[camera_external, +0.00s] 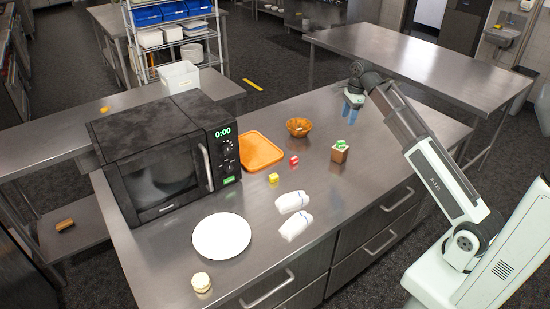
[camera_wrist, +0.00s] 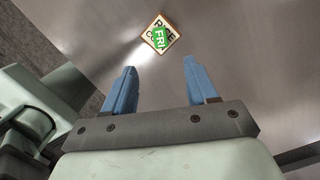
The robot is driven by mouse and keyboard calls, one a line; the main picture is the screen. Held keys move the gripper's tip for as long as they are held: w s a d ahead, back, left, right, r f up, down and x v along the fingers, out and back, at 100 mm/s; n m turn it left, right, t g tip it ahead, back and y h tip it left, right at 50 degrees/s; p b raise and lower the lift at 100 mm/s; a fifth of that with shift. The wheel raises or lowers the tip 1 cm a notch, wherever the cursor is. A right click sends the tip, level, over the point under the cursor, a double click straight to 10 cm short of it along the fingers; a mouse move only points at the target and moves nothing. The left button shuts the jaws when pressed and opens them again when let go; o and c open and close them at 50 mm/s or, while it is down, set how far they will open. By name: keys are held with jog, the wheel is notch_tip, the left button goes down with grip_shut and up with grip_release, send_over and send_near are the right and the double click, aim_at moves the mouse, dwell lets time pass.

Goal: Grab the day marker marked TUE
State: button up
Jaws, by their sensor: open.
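No marker that reads TUE can be made out. In the wrist view a green marker reading FRI (camera_wrist: 160,38) lies on a square light block with dark letters (camera_wrist: 151,47), partly covering the letters. In the external view the green marker (camera_external: 340,143) sits on that wooden block (camera_external: 339,155). A small red block (camera_external: 294,160) and a small yellow block (camera_external: 273,179) lie on the counter to its left, too small to read. My gripper (camera_external: 350,112), with blue fingers, is open and empty above the counter, beyond the wooden block; it also shows in the wrist view (camera_wrist: 160,72).
On the steel counter (camera_external: 330,195) are an orange tray (camera_external: 260,152), a brown bowl (camera_external: 299,127), two white bottle-like items (camera_external: 293,213), a white plate (camera_external: 221,236) and a small round cream item (camera_external: 201,282). A black microwave (camera_external: 155,160) stands at the left. The counter right of the wooden block is clear.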

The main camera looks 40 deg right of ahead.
jog(key=w+a+f+n+g, duration=0.1)
jog(key=a+f+n, duration=0.1)
jog(key=a, duration=1.3)
jog(key=a+f+n+g, duration=0.1)
jog(key=a+f+n, duration=0.2)
jog(key=a, duration=1.2)
jog(key=m+t+h, duration=0.1)
jog(key=m, duration=0.1)
send_over(274, 175)
jog(key=f, duration=0.1)
notch_tip(274, 175, down, 13)
jog(key=shift+a+f, duration=0.1)
jog(key=shift+a, duration=0.05)
grip_shut()
